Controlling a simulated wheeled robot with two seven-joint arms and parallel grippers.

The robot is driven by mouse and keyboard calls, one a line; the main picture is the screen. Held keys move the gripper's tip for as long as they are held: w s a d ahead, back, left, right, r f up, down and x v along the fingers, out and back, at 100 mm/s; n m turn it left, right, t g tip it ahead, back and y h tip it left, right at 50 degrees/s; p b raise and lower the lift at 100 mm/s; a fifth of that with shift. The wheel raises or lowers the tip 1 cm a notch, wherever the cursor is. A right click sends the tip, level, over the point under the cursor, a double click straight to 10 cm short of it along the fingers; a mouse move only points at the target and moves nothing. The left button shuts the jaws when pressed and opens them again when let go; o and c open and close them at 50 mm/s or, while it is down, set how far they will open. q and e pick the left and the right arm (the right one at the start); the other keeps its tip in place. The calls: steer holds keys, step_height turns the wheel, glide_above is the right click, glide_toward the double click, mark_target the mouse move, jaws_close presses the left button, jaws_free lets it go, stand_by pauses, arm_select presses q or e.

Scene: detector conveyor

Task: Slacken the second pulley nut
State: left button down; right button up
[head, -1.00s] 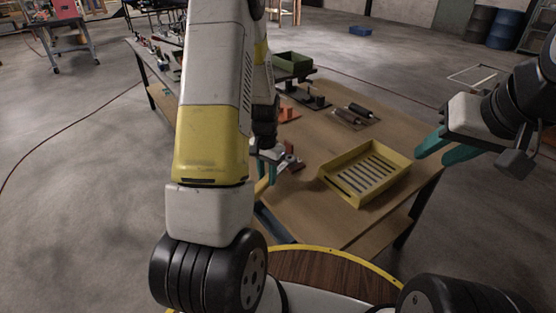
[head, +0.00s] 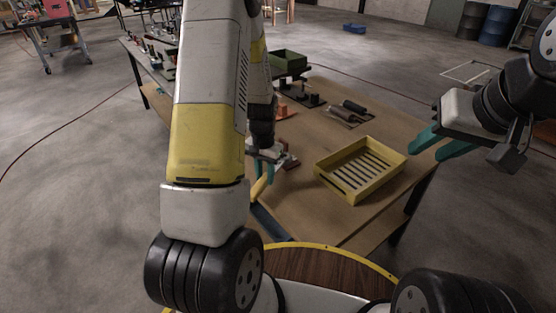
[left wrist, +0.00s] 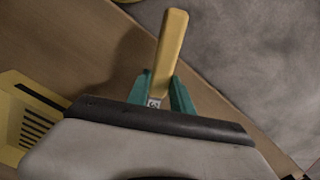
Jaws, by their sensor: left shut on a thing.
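My left gripper (head: 268,156) is over the near left part of the workbench, partly hidden by my own arm. It is shut on a tool with a yellow handle (head: 262,184). In the left wrist view the handle (left wrist: 168,52) sticks out between the teal fingers, and the tool's far end is hidden. A small reddish-brown part (head: 290,161) shows just beside the left gripper; I cannot tell whether they touch. My right gripper (head: 440,148) is open and empty above the bench's right edge. I cannot make out the second pulley nut.
A yellow slatted tray (head: 393,175) stands on the workbench (head: 330,222) between my grippers. The bench's front right is clear.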

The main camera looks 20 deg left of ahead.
arm_select(q)
steer(key=shift+a, duration=0.1)
steer(key=c, duration=1.1)
jaws_free()
steer(key=shift+o, duration=0.2)
step_height(320, 180, up, 8)
steer(key=shift+f, duration=0.2)
steer(key=s+d+r+n+t+h, duration=0.1)
steer(key=s+d+r+t, duration=0.2)
steer(key=s+r, duration=0.6)
steer(key=s+d+r+t+h, duration=0.1)
steer(key=s+d+r+t, duration=0.2)
steer(key=s+r, duration=0.6)
step_height(320, 180, up, 6)
steer(key=shift+s+d+f+n, duration=0.25)
steer(key=shift+s+d+n, duration=0.15)
steer(key=shift+d, duration=0.65)
